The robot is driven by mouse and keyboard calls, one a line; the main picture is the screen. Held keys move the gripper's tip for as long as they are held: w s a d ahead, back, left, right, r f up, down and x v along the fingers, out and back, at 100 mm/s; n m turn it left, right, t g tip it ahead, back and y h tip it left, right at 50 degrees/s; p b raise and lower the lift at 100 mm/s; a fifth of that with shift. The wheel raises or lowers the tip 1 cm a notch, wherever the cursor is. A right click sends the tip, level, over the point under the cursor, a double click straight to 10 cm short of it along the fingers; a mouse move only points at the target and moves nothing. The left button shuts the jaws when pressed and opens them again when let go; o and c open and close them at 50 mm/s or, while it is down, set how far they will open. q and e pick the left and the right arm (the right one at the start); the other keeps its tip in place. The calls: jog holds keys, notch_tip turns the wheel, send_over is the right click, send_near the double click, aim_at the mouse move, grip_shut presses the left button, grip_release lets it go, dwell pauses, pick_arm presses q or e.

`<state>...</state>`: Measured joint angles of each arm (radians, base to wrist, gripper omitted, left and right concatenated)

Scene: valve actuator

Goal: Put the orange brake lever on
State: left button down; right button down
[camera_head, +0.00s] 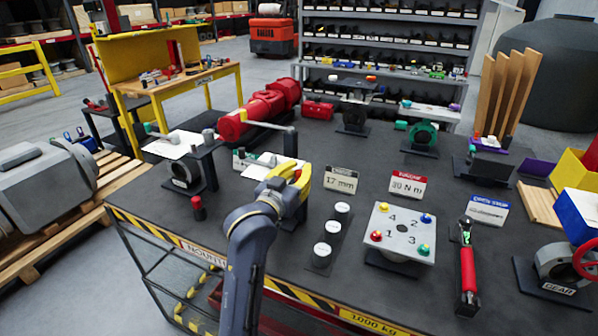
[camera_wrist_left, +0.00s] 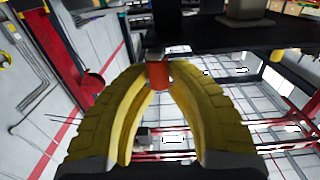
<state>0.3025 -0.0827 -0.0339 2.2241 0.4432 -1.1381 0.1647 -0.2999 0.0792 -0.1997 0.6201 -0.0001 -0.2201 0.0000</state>
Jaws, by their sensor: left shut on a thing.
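My left gripper (camera_head: 298,174) has yellow fingers and is at the middle of the bench, in front of a white-topped actuator (camera_head: 256,171). In the left wrist view its fingers (camera_wrist_left: 158,72) are shut on a short orange-red piece, which I take for the orange brake lever (camera_wrist_left: 158,76). Only this end of it shows, with a pale part just above it. The fingers hide the rest. In the head view the gripper hides most of the held piece. I cannot tell whether it touches the actuator. My right gripper is in neither view.
A second white-topped actuator (camera_head: 182,146) stands to the left, with a red-capped black piece (camera_head: 198,208) in front. White-topped round pieces (camera_head: 333,228), a numbered plate (camera_head: 399,234) and a red-handled tool (camera_head: 467,270) lie to the right. The bench's striped front edge (camera_head: 180,248) is near.

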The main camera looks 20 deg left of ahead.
pick_arm(q)
jog(key=shift+a, duration=0.1)
jog(key=shift+a+m+g+h, duration=0.35)
jog(key=shift+m+h, duration=0.35)
jog(key=shift+h, duration=0.35)
jog(key=shift+a+m+g+h, duration=0.3)
jog(key=shift+m+h, duration=0.4)
jog(key=shift+h, duration=0.35)
jog(key=c, duration=1.3)
grip_release()
jog(key=v, duration=1.2)
jog(key=shift+a, duration=0.1)
